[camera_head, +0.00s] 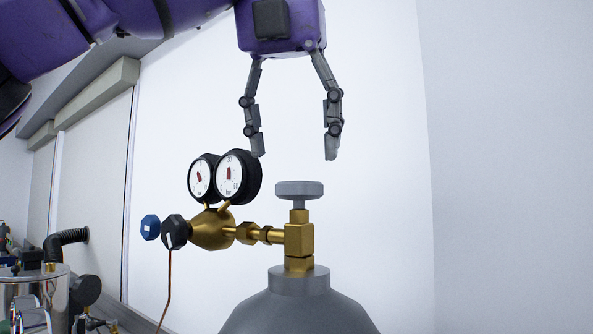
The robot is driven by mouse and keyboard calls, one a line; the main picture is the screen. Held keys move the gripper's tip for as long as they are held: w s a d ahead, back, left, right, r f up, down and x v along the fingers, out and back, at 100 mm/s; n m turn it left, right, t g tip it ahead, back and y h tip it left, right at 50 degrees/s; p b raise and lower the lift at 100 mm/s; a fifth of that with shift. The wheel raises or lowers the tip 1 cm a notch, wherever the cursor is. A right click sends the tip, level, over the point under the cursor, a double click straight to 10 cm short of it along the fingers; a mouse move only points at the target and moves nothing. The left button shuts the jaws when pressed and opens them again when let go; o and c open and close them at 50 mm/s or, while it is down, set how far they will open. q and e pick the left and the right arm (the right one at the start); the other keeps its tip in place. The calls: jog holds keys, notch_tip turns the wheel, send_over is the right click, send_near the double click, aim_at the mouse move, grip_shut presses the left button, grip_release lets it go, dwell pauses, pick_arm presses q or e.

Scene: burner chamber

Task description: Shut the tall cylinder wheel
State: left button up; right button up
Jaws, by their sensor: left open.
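The tall cylinder (297,305) is grey, and its rounded top stands at the bottom middle of the head view. A brass valve (299,241) rises from its neck. The grey cylinder wheel (299,190) sits level on top of the valve. My left gripper (295,157) comes down from above with its fingers pointing down. It is open and empty, with the fingertips a little above the wheel in the picture and apart from it. Whether it is exactly over the wheel in depth, I cannot tell. My right gripper is not in view.
A brass regulator (211,229) with two round gauges (238,177) juts left from the valve, close below the left finger. It has a black knob (175,232) and a blue knob (150,227). Metal equipment (35,300) stands at the lower left. The space right of the wheel is clear.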

aim_at(299, 194)
pick_arm(q)
jog(key=x, duration=0.4)
jog(key=shift+w+a, duration=0.1)
jog(key=shift+w, duration=0.35)
jog(key=shift+f, duration=0.3)
jog(key=shift+c, duration=0.5)
jog(key=c, duration=1)
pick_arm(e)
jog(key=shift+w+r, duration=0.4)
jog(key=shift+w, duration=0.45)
